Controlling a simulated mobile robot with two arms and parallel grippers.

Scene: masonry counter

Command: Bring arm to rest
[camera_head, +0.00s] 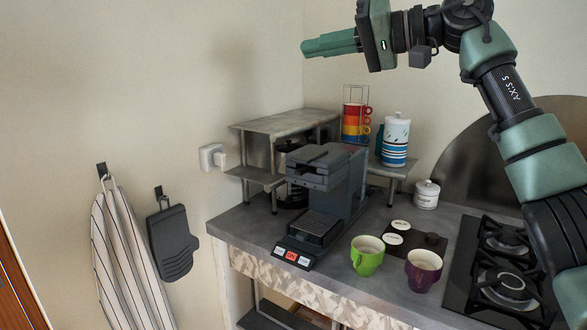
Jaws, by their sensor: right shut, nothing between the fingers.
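My right arm comes in from the right side and reaches up over the counter. My right gripper (306,47) is at the top middle of the head view, high above the coffee machine and pointing left. Its green fingers are shut and hold nothing. It touches nothing in view. My left gripper is not in view.
The grey counter (390,303) bears a coffee machine (338,170), a green cup (367,257), a purple cup (423,271) and a gas hob (500,285). A metal shelf (280,122), stacked cups (352,125) and a canister (396,140) stand behind.

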